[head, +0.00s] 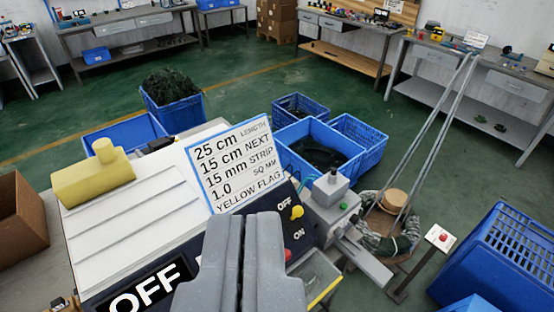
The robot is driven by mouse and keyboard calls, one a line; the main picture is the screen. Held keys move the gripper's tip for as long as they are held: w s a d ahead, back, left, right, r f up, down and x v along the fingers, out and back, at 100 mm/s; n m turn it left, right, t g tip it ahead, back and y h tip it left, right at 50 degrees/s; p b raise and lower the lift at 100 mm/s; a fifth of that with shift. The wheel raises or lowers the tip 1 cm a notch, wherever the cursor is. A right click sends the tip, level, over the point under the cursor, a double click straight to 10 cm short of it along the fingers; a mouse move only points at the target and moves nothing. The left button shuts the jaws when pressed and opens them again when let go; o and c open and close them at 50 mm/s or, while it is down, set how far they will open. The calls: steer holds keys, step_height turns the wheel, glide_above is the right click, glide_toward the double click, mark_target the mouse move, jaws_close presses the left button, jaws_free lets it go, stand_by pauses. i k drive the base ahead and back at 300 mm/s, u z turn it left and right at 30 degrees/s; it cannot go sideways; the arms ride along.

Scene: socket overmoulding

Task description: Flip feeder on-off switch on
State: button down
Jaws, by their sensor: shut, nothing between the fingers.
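A yellow-knobbed switch (297,212) stands on a dark panel (299,238) at the right end of the white machine (130,230). The panel reads OFF above and ON below, and the knob sits near the OFF mark. My gripper (247,220) is shut and empty at the bottom centre, left of the knob in the picture and apart from it. It hides part of the panel and machine. A red button (288,255) shows low on the panel beside my gripper. A large OFF sign (143,292) is on the machine's front.
A sign with lengths (230,163) stands behind the panel. A grey box unit (333,195) with a green button sits right of the switch. A wire coil (390,235) with bars stands further right. Blue crates (318,147) are behind. A yellow block (93,177) lies at left.

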mark_target(297, 210)
steer(key=k, duration=1.3)
steer(key=z, duration=0.35)
steer(key=i, duration=1.75)
steer(key=u, duration=0.35)
